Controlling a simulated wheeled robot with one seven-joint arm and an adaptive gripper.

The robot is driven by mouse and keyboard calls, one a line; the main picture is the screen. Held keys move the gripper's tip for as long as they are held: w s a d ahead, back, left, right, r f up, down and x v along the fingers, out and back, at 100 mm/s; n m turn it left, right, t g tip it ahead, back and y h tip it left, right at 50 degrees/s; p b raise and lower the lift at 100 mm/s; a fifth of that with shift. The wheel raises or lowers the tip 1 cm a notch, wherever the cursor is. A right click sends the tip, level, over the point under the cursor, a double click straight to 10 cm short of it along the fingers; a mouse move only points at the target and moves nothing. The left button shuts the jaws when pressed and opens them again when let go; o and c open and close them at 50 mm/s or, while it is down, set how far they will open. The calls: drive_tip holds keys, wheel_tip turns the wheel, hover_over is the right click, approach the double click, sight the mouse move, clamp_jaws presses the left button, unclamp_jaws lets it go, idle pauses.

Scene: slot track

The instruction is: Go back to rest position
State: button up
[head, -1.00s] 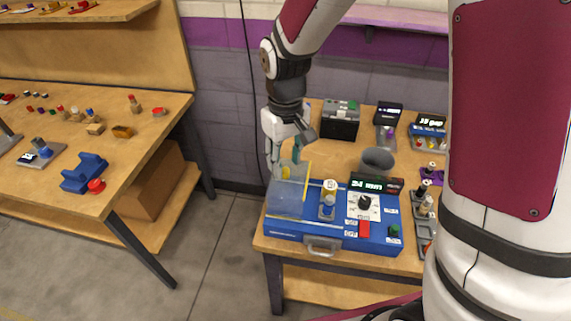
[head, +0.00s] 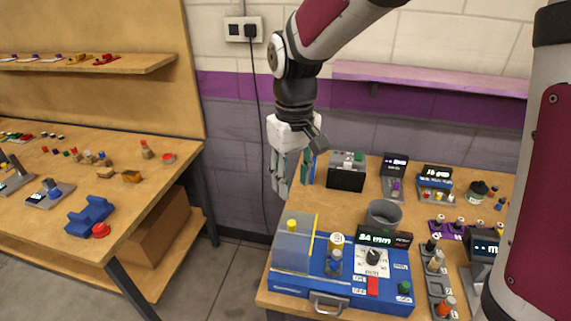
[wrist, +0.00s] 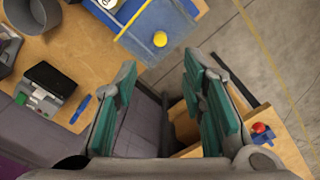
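My gripper (head: 280,190) hangs at the end of my arm, pointing down, left of the right-hand table in the head view. In the wrist view its two green-padded fingers (wrist: 160,85) stand wide apart with nothing between them. It is clear of the blue console (head: 345,290), which has a clear cover (head: 293,247), a dial (head: 373,257) and a green display. The console's corner and yellow knob (wrist: 160,39) show in the wrist view, beyond the fingertips. My arm hides part of the wall.
A grey cup (head: 383,216) and a black box (head: 346,172) stand on the right table. A purple shelf (head: 430,80) is on the wall. The left table (head: 130,212) holds a blue cradle (head: 88,216) and small parts. Floor (head: 228,262) shows between the tables.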

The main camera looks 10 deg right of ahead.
drive_tip(key=s+d+r+m+t, duration=0.2)
drive_tip(key=s+d+r, duration=0.2)
drive_tip(key=s, duration=0.5)
drive_tip(key=s+d+r+m+t, duration=0.2)
drive_tip(key=s+d+r, duration=0.3)
drive_tip(key=s, duration=0.5)
drive_tip(key=shift+d+r+m+t, duration=0.25)
drive_tip(key=shift+r+m+t, duration=0.05)
drive_tip(key=shift+r+t, duration=0.35)
drive_tip(key=shift+a, duration=0.1)
drive_tip(key=shift+a, duration=0.1)
idle(0.4)
